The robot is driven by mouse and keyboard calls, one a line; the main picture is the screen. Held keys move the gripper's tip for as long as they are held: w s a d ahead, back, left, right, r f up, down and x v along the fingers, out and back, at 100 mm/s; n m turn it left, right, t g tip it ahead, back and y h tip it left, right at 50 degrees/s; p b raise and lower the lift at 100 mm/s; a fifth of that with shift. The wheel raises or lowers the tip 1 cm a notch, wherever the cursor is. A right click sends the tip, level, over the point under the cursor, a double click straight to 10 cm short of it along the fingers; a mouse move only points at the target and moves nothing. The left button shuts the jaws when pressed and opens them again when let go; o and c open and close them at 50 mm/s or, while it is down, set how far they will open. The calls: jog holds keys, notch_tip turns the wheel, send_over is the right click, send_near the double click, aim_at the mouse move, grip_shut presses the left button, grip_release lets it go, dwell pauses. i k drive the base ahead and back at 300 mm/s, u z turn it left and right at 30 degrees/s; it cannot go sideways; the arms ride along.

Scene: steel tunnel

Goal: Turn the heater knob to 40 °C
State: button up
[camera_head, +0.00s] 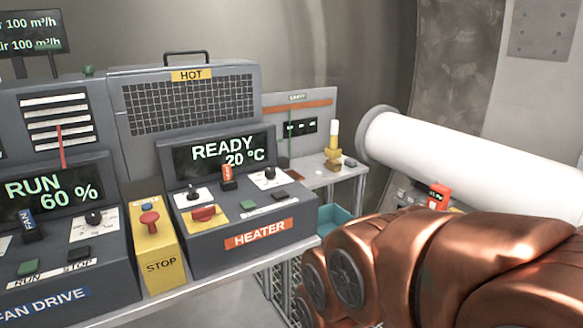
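The grey heater console (205,245) stands left of centre, with an orange HEATER label on its front. Its display (224,151) reads READY 20 °C in green. A black knob (270,173) sits on a white dial plate at the right of the panel. Another small black knob (192,192) sits on a white plate at the left. The dial marks are too small to read, and I cannot tell which knob sets the temperature. My copper-coloured arm fills the lower right, right of the console. My gripper is not in view.
A yellow STOP box (157,247) and the FAN DRIVE console (60,270) stand left. A white pipe (470,160) lies behind my arm.

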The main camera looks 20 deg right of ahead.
aim_at(268, 172)
jog(key=z, duration=0.2)
jog(key=i, duration=0.75)
jog(key=u, duration=1.05)
